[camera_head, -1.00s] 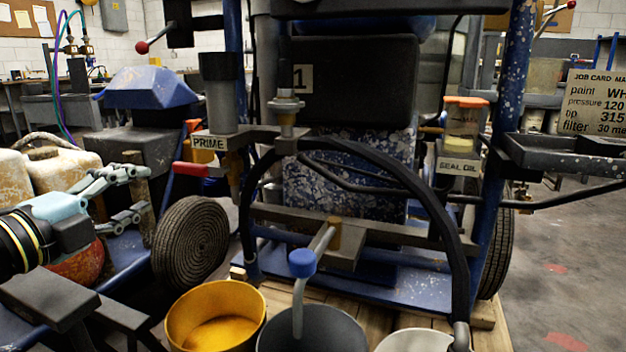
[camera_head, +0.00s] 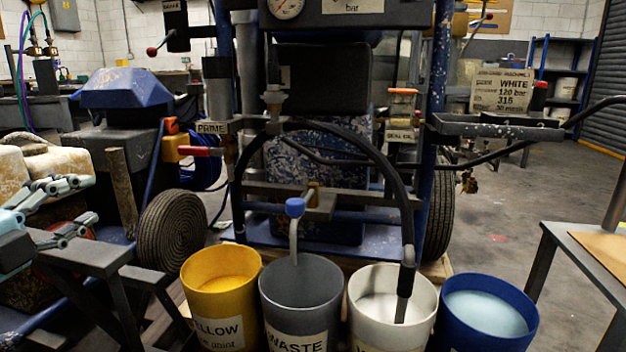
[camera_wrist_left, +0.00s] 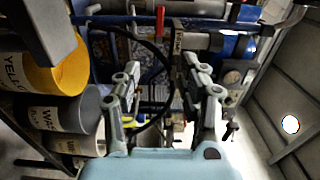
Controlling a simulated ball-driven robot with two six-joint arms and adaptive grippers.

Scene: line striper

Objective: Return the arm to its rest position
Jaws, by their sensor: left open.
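My left gripper (camera_head: 88,199) is at the left edge of the head view, its grey jointed fingers spread apart with nothing between them. It is in front of the off-white containers and left of the ribbed black wheel. Part of its pale blue body is cut off by the frame edge. In the left wrist view the gripper (camera_wrist_left: 158,78) also has its two fingers apart and empty, with the machine behind them. My right gripper is not in view.
The striper (camera_head: 325,215) stands ahead. A yellow bucket (camera_head: 222,283), grey waste bucket (camera_head: 300,295), white bucket (camera_head: 392,305) and blue bucket (camera_head: 487,315) stand in a row in front. A dark stand (camera_head: 85,258) is below my gripper. Open floor (camera_head: 500,220) lies right.

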